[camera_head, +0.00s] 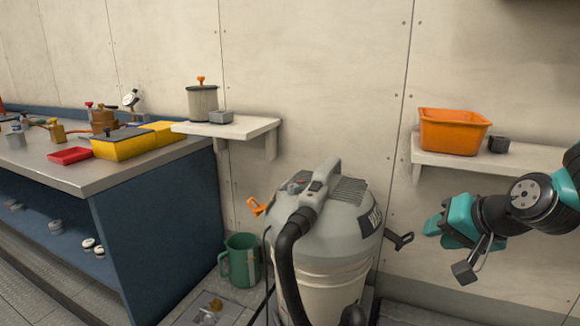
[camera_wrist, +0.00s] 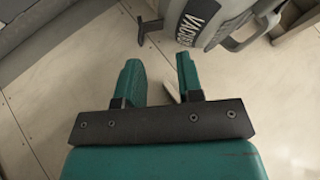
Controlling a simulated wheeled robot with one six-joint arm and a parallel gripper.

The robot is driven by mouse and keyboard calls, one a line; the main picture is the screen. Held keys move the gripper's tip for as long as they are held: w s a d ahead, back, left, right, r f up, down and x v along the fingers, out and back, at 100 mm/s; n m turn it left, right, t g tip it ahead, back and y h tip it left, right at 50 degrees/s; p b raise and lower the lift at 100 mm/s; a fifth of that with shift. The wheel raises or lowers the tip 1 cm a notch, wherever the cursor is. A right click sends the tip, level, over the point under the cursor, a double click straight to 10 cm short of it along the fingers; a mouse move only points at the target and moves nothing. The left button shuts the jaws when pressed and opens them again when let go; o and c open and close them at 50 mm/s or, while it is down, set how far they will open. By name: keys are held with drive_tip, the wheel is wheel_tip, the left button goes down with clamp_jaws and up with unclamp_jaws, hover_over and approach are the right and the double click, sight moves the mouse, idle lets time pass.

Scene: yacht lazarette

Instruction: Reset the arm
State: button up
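My gripper (camera_head: 436,226) hangs at the right in the head view, just right of the grey vacuum cleaner (camera_head: 345,250), with my arm reaching in from the right edge. In the wrist view, my gripper's two teal fingers (camera_wrist: 159,66) stand apart with nothing held between them. The vacuum cleaner (camera_wrist: 205,22), with large lettering on its side, lies beyond the fingertips at the top of that view. A dark latch (camera_head: 401,240) sticks out of its right side toward my gripper, apart from it as far as I can tell. The latch also shows in the wrist view (camera_wrist: 148,29).
A wall shelf (camera_head: 520,160) above my gripper holds an orange bin (camera_head: 453,131) and a small dark box (camera_head: 499,144). A green jug (camera_head: 241,261) stands left of the vacuum. A blue workbench (camera_head: 150,230) with containers stands at the left.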

drive_tip(key=s+a+r+n+g+y, duration=0.1)
drive_tip(key=s+a+r+n+g, duration=0.1)
drive_tip(key=s+a+n+g, duration=0.5)
drive_tip(key=s+a+r+n+g, duration=0.15)
drive_tip(key=s+a+n, duration=0.35)
drive_tip(key=s+a, duration=0.6)
drive_tip(key=s+d+r+p, duration=0.1)
drive_tip(key=r+p, duration=0.9)
drive_tip(key=r, duration=0.1)
drive_tip(key=s+d+r+p, duration=0.1)
drive_tip(key=s+r+p, duration=0.1)
drive_tip(key=r+p, duration=0.9)
drive_tip(key=shift+s, duration=0.2)
